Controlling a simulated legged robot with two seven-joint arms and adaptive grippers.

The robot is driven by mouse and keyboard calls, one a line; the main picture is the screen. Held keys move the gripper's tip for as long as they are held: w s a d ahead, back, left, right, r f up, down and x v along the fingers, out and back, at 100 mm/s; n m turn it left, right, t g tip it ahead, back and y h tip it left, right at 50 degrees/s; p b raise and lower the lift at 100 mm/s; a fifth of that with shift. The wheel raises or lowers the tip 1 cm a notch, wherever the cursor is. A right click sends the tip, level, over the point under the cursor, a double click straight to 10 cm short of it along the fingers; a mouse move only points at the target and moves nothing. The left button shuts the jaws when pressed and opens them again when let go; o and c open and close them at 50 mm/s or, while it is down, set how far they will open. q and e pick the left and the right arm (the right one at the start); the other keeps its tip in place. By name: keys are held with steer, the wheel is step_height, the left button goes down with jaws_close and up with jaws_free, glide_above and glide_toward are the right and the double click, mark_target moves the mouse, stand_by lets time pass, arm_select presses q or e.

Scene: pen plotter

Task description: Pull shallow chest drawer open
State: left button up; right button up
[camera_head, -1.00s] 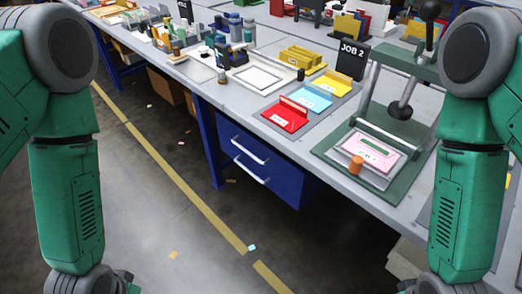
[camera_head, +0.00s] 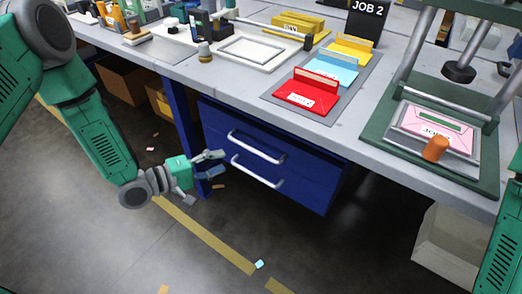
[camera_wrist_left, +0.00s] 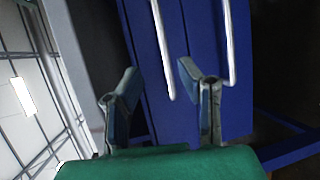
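The blue drawer chest (camera_head: 310,185) hangs under the grey workbench. Its upper drawer (camera_head: 290,135) has a pale bar handle (camera_head: 256,147), and a second bar handle (camera_head: 257,172) sits on the drawer below. Both drawers look shut. My left gripper (camera_head: 214,164) is open and empty, just left of the chest front, with its fingers pointing toward the handles. In the left wrist view the fingers (camera_wrist_left: 160,95) are spread, and the two handles (camera_wrist_left: 162,50) (camera_wrist_left: 231,42) run beyond them, apart from the fingertips. My right gripper is out of view.
A blue bench leg (camera_head: 183,135) stands close behind my left gripper. A pale box (camera_head: 450,245) is below right.

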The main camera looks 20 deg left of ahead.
mark_target(253, 148)
arm_select(q)
steer(key=b+x, duration=0.1)
steer(key=x, duration=0.3)
steer(key=b+x, duration=0.1)
steer(key=x, duration=0.3)
steer(key=b+x, duration=0.1)
steer(key=x, duration=0.3)
steer(key=shift+w+a+f, duration=0.15)
steer(key=shift+a+f, duration=0.1)
steer(key=shift+f, duration=0.05)
steer(key=shift+w+d, duration=0.1)
steer(key=shift+d, duration=0.2)
steer(key=shift+a, duration=0.35)
steer(key=shift+c, duration=0.4)
steer(key=shift+a, duration=0.15)
steer(key=c, duration=0.7)
steer(key=shift+a, duration=0.1)
jaws_close()
